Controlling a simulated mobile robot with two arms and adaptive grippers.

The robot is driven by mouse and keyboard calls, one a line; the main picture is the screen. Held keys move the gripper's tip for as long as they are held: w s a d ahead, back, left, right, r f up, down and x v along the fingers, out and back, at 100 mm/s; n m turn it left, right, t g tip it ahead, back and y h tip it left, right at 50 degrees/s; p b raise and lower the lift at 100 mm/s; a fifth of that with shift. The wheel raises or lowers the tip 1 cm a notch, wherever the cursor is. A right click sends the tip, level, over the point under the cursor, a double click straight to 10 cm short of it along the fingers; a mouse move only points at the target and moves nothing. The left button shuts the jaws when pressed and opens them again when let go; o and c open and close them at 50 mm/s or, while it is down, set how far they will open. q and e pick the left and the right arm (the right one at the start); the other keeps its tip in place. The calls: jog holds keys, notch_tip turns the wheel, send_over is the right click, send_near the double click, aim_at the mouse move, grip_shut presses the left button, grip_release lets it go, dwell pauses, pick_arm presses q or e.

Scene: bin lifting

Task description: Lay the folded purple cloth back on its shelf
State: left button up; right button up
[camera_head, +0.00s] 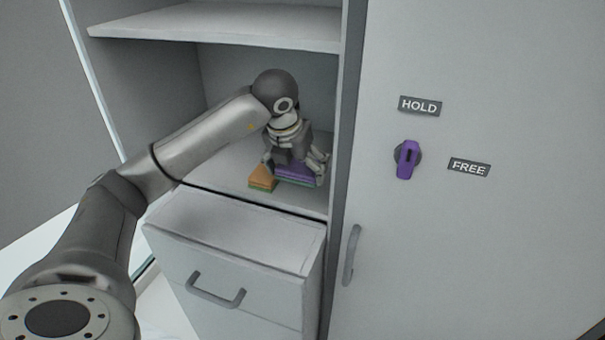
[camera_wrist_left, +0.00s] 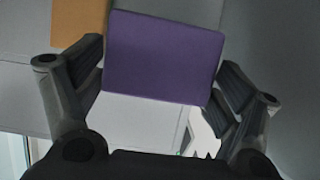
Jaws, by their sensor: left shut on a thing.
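The folded purple cloth (camera_head: 298,173) is in the lower open compartment of the cabinet, near the front right of its shelf (camera_head: 228,167). A green layer shows along its lower edge. My left gripper (camera_head: 295,167) is shut on the cloth from above, one finger on each side. In the left wrist view the cloth (camera_wrist_left: 163,55) spans the space between the two dark fingers (camera_wrist_left: 160,70). I cannot tell whether its underside touches the shelf. My right gripper is not in view.
An orange folded cloth (camera_head: 262,178) with a green lower edge lies close to the left of the purple one. An upper shelf (camera_head: 220,25) is above my arm. A drawer unit (camera_head: 235,235) stands below. On the right, a door panel (camera_head: 480,240) carries a purple knob (camera_head: 407,159) between HOLD and FREE labels.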

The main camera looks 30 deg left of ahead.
aim_at(302, 162)
pick_arm(q)
jog(key=w, duration=0.1)
jog(key=w+p, duration=0.1)
jog(key=w, duration=0.1)
jog(key=shift+w+a+r, duration=0.15)
jog(key=shift+w+a, duration=0.1)
jog(key=shift+a, duration=0.1)
notch_tip(302, 162, down, 3)
jog(key=shift+r+p, duration=0.15)
jog(key=shift+p, duration=0.25)
notch_tip(302, 162, down, 3)
jog(key=shift+s+f+p, duration=0.15)
jog(key=shift+p, duration=0.65)
jog(key=shift+f+p, duration=0.3)
jog(key=shift+p, duration=0.1)
jog(key=shift+w+a+f, duration=0.1)
jog(key=shift+w+f, duration=0.2)
jog(key=shift+f, duration=0.05)
jog(key=shift+f, duration=0.1)
jog(key=o, duration=0.9)
